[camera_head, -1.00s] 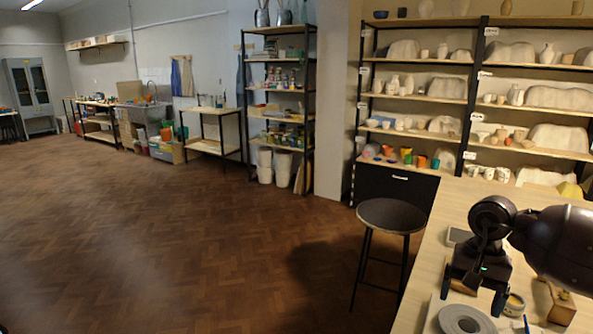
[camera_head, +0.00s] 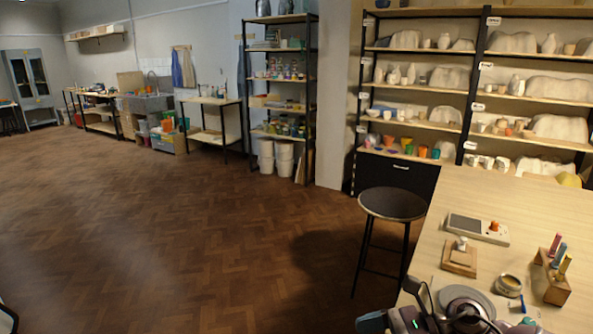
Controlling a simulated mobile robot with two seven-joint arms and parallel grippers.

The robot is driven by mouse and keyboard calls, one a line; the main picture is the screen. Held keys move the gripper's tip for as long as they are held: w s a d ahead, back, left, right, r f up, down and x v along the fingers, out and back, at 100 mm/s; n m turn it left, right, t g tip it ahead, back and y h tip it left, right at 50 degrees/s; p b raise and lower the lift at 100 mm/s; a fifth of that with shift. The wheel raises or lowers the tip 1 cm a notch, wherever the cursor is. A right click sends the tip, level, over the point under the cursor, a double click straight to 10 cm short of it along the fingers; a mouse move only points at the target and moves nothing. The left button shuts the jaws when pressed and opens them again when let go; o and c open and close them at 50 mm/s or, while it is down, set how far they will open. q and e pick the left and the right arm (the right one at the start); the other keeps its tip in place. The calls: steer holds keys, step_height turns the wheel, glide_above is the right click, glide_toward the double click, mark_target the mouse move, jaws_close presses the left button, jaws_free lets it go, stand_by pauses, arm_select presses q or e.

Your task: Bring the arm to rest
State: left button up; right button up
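My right arm's dark hand (camera_head: 425,318) is low at the bottom edge of the head view, in front of the worktable (camera_head: 540,200). It is cut off by the frame and overlaps the near edge of a round grey disc (camera_head: 462,294). I cannot make out its two fingertips or anything held between them. My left gripper is not in view; only a dark sliver shows at the bottom left corner.
On the worktable are a flat grey device (camera_head: 466,226), a wooden block (camera_head: 455,267) with a white piece, a small round tin (camera_head: 508,286) and a wooden holder (camera_head: 550,287) with coloured sticks. A stool (camera_head: 392,204) stands beside it. The floor (camera_head: 170,240) is clear.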

steer(key=s+d+f+n+t+h, duration=0.6)
steer(key=s+d+f+n+h, duration=0.1)
steer(key=f+n, duration=0.2)
steer(key=s+d+f+n+t+h, duration=0.6)
steer(key=f+n, duration=0.4)
steer(key=f, duration=0.2)
steer(key=shift+s+d+n+h, duration=0.3)
steer(key=shift+s+d+h, duration=0.4)
steer(key=shift+h, duration=0.5)
steer(key=shift+a, duration=0.15)
